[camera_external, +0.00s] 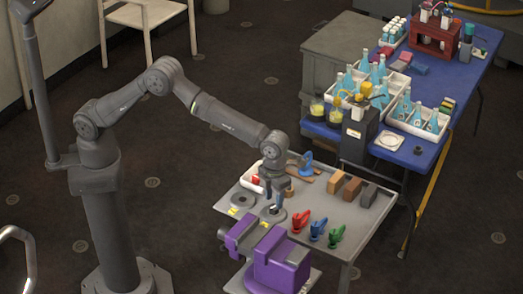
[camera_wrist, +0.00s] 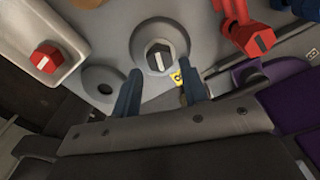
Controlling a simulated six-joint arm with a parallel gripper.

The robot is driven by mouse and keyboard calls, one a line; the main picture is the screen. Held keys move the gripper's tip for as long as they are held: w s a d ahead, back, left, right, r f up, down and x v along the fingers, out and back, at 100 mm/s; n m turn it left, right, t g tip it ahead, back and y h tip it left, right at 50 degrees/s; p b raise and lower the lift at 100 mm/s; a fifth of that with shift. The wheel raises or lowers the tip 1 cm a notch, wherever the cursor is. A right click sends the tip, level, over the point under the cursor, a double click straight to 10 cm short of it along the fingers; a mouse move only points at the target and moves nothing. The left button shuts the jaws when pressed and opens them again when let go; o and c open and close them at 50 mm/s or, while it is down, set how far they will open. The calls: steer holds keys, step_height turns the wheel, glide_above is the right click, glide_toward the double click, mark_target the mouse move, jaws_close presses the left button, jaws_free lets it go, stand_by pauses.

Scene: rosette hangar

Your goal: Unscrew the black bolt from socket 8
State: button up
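A black hex-headed bolt (camera_wrist: 160,60) with a white stripe on top stands in a round grey socket (camera_wrist: 177,36) in the wrist view. My gripper (camera_wrist: 160,69) is open, its two blue fingers apart, with the bolt head lined up between and just beyond the fingertips. No finger visibly touches it. In the external view my gripper (camera_external: 273,200) points down over this socket on the grey table (camera_external: 371,228). A yellow label (camera_wrist: 176,77) lies beside the socket, partly covered by the right finger; I cannot read its number.
An empty socket (camera_wrist: 103,84) lies left of the bolt. A white tray (camera_wrist: 65,29) holds a red bolt (camera_wrist: 45,58). A purple vise (camera_external: 277,262) stands at the table's front; red, blue and green clamps (camera_external: 318,229) stand to the right.

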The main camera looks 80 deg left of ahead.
mark_target(274, 207)
steer(key=shift+f, duration=0.6)
steer(key=shift+f, duration=0.15)
steer(key=shift+f, duration=0.85)
jaws_close()
steer(key=n, duration=0.9)
steer(key=shift+r+n, duration=0.1)
steer(key=shift+n, duration=0.3)
